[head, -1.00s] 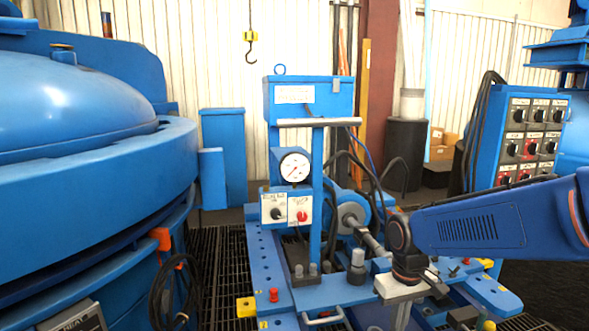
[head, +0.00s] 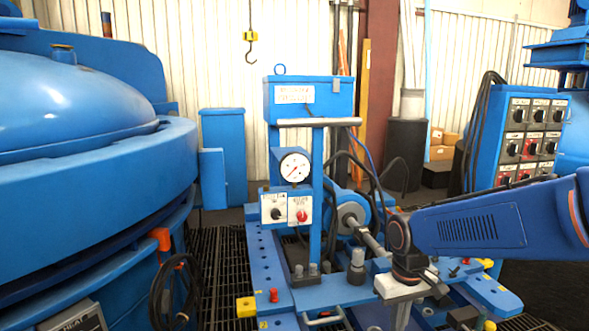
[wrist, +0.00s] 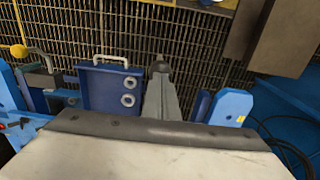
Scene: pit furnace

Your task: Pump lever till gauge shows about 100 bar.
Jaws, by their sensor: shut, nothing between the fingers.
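The round white gauge (head: 295,167) is mounted above a small control panel in the head view. Its thin red needle points to the lower left; the scale is too small to read. A blue upright post (head: 317,190) with a grey crossbar (head: 320,122) on top stands just right of the gauge. I cannot tell for certain whether it is the pump lever. My gripper (head: 402,315) points down over the right front of the blue rig, right of and lower than the gauge. In the wrist view my gripper (wrist: 160,68) is shut and empty, above a floor grating.
The control panel (head: 287,207) carries a black and a red knob. A large blue furnace vessel (head: 90,145) fills the left. A switch cabinet (head: 525,140) stands at the right. A blue block with a white handle (wrist: 110,88) lies near my fingers.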

